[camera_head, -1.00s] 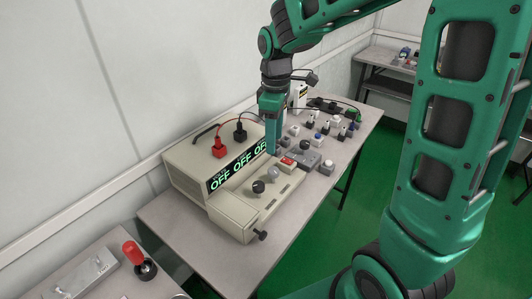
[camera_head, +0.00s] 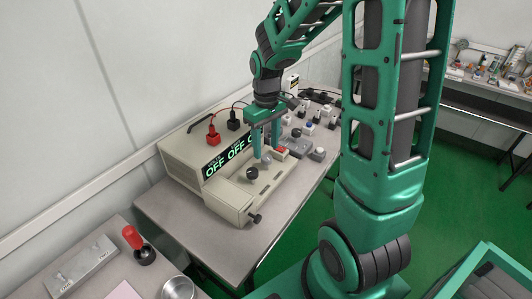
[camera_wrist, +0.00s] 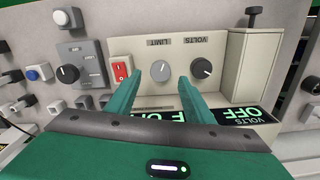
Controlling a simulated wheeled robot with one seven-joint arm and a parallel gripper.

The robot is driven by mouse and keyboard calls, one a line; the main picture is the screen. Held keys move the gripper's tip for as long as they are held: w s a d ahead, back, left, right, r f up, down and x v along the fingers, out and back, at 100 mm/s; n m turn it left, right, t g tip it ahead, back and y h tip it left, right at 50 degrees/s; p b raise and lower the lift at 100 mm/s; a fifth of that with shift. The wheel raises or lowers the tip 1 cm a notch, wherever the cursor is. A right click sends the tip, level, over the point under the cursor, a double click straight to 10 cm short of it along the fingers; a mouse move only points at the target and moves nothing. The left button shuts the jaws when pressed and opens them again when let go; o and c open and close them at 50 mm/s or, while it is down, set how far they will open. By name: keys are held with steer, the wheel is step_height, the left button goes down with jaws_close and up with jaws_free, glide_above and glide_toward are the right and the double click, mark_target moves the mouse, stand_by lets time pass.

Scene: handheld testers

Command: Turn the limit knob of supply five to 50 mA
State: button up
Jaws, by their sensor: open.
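The supply (camera_head: 185,165) is a beige box on the table, with a display reading OFF in green. In the wrist view its front ledge carries a grey knob (camera_wrist: 160,70) labelled LIMIT, a black knob (camera_wrist: 201,68) labelled VOLTS and a red rocker switch (camera_wrist: 122,69). My gripper (camera_wrist: 157,82) is open, its two green fingers reaching toward the LIMIT knob, which shows between the fingertips. I cannot tell whether they touch it. In the head view my gripper (camera_head: 265,152) is over the ledge, and the grey knob is partly hidden by it.
A grey box with a black knob (camera_wrist: 68,74) and several small switches stand beside the supply. Red (camera_head: 212,136) and black (camera_head: 233,121) plugs rise from the supply's top. A red-handled lever (camera_head: 133,240) and a metal cup (camera_head: 178,289) are on the nearer table.

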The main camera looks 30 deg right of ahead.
mark_target(266, 157)
steer(key=shift+f, duration=1.85)
steer(key=shift+c, duration=0.6)
steer(key=c, duration=0.9)
steer(key=shift+m, duration=0.7)
steer(key=o, duration=1)
step_height(266, 157, up, 11)
steer(key=shift+f, duration=0.15)
